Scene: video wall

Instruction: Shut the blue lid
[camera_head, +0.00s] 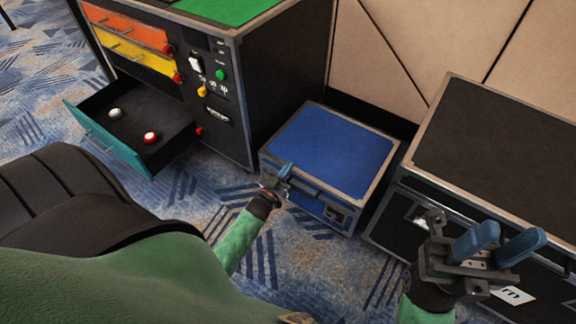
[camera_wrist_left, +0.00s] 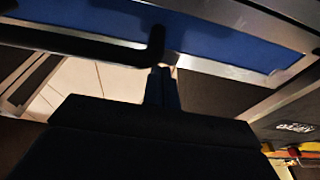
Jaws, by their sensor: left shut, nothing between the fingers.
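The blue lid (camera_head: 332,150) has a grey metal rim and lies flat, apparently level, on a low case (camera_head: 318,204). I cannot tell whether a small gap is left under its front edge. My left gripper (camera_head: 286,171) is shut and empty at the lid's front left edge, beside the dark handle. In the left wrist view its fingertips (camera_wrist_left: 162,74) are together close to the dark handle (camera_wrist_left: 156,45), below a blue panel with a metal rim (camera_wrist_left: 230,48); contact is unclear. My right gripper (camera_head: 497,247) is open and empty, in front of the black case at right.
A black cabinet (camera_head: 270,70) stands behind left, with an orange drawer, a yellow drawer and an open teal drawer (camera_head: 110,140) holding a white and a red button. A large black case (camera_head: 500,145) stands close on the right. Patterned carpet is clear in front.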

